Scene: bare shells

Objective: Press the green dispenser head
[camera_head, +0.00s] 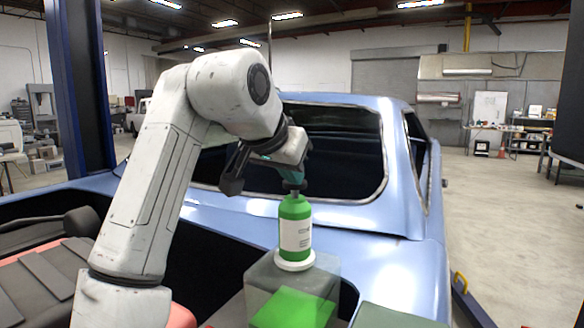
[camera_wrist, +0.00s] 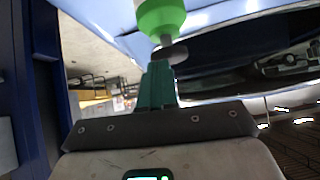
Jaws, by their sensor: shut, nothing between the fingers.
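A green dispenser bottle (camera_head: 288,212) with a white label stands upright on a round white base (camera_head: 295,264). Its dark pump head (camera_head: 294,186) is on top, partly hidden by the fingers. My gripper (camera_head: 297,172) is directly above the head, pointing down, with its fingers together and nothing between them. In the wrist view, the teal fingers (camera_wrist: 157,84) reach to the dark head (camera_wrist: 172,54), and the green bottle shoulder (camera_wrist: 160,17) lies beyond it. The fingertips are at or very close to the head; I cannot tell whether they touch it.
The white base sits on a grey block (camera_head: 262,275), with a bright green patch (camera_head: 290,308) low in front. A blue car (camera_head: 400,262) stands close behind and to the right. A dark blue post (camera_head: 85,90) rises at left. Open floor (camera_head: 510,215) lies at right.

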